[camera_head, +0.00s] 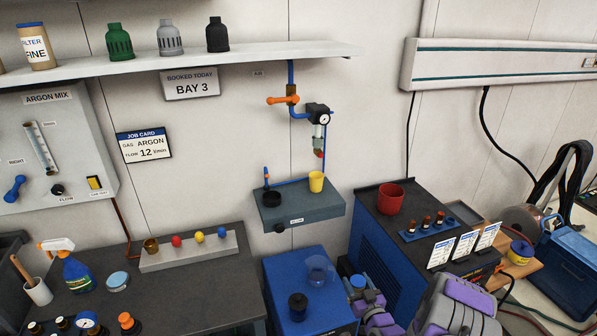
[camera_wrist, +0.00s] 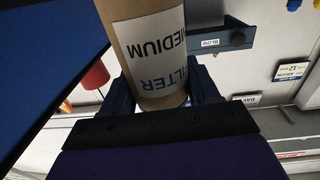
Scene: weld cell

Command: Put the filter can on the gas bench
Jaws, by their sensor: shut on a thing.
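The filter can (camera_wrist: 146,28), a tan cylinder with a white label reading FILTER MEDIUM, is upside down in the wrist picture. My gripper (camera_wrist: 160,88) is shut on it, one dark finger on each side. The can's far end is cut off by the picture edge. In the head view the held can and the fingertips cannot be made out; my purple and grey arm shows at the lower right. A dark-topped bench (camera_head: 190,291) stands at lower left under the ARGON MIX panel (camera_head: 50,140); no sign in view names it the gas bench.
The dark bench holds a spray bottle (camera_head: 75,270), a brush cup (camera_head: 37,289), a round tin (camera_head: 117,281) and a rack (camera_head: 190,250). A blue cabinet (camera_head: 280,262), a small wall shelf (camera_head: 300,213) and a red cup (camera_head: 390,198) are near my arm. The bench's front middle looks clear.

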